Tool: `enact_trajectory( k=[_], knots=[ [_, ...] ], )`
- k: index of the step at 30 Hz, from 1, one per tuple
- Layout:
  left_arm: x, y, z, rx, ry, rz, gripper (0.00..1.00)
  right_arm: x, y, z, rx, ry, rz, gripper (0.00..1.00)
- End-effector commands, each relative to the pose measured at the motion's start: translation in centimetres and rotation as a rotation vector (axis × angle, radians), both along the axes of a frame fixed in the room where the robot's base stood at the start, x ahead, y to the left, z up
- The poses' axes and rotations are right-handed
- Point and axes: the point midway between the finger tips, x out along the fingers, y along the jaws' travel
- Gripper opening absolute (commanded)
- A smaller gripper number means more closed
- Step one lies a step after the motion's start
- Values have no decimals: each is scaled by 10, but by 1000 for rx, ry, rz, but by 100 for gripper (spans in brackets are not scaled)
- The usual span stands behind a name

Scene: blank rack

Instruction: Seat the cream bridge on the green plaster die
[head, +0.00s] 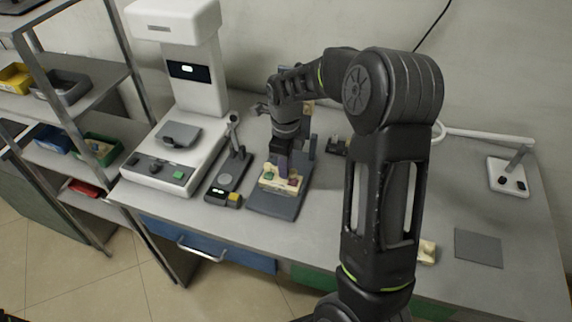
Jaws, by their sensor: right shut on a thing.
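My right gripper (281,152) points down over a dark grey stand (270,205) on the bench. Just below is a cream dental model (280,185) on the stand. A small green part, likely the green plaster die (268,175), shows at the model's left, and a dark reddish part at its right. I cannot tell whether the held piece touches the model. I cannot make out the cream bridge for certain. My left gripper is not in view.
A white machine (190,85) stands at the back left, with a small dark device (228,178) between it and the stand. A cream block (427,250) and a grey mat (478,248) lie at the right. Shelves with bins stand at far left. The bench's right middle is mostly clear.

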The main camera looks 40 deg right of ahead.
Motion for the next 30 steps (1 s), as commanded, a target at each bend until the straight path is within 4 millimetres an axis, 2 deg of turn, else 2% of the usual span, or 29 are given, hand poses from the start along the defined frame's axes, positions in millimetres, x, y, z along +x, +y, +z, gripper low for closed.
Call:
enact_trajectory(
  k=[30],
  knots=[
    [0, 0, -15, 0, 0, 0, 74, 0, 0, -21, -1, 1, -1, 0]
  ],
)
